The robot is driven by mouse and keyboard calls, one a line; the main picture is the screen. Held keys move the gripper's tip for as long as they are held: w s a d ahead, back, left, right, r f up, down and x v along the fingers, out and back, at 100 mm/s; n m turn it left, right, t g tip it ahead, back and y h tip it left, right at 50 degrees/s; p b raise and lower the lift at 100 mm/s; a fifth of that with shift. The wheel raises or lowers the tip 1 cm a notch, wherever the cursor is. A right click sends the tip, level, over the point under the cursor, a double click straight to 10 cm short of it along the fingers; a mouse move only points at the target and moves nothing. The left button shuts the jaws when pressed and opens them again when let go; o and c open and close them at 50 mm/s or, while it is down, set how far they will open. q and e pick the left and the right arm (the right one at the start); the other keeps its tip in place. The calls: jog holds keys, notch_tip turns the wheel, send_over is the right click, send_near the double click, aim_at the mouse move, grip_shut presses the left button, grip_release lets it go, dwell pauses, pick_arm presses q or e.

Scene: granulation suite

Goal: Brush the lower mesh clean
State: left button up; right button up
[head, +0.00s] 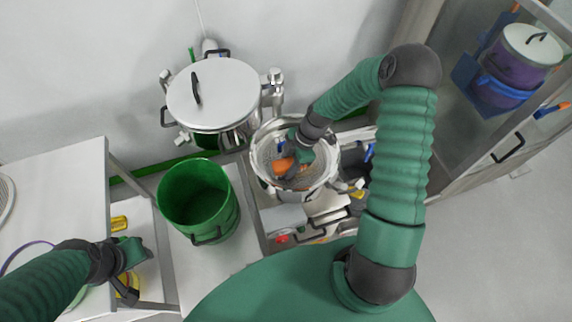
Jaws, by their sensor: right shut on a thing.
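The mesh (268,150) shows as a grey screen inside a round steel rim (262,181) at the centre of the head view. My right gripper (295,162) reaches down into this rim. It is shut on an orange brush (283,166), which is low over the mesh. The gripper hides part of the brush and mesh, so I cannot tell whether the bristles touch. My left gripper (140,255) is at the lower left, away from the mesh, near the white table's edge. Its fingers are too small and dark to tell whether they are open.
A green bucket (232,212) stands left of the mesh. A lidded steel vessel (213,92) stands behind it. A white table (55,185) is at the left. A glazed cabinet (455,140) at the right holds purple and blue containers. Clear floor (495,245) lies at the lower right.

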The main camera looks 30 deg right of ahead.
jog(key=shift+d+f, duration=0.1)
jog(key=shift+d, duration=0.1)
jog(key=shift+a+f+b, duration=0.3)
jog(key=shift+a+b, duration=0.05)
jog(key=shift+a, duration=0.05)
jog(key=shift+d+f, duration=0.25)
jog(key=shift+f, duration=0.15)
jog(key=shift+f+b, duration=0.1)
jog(key=shift+b, duration=0.2)
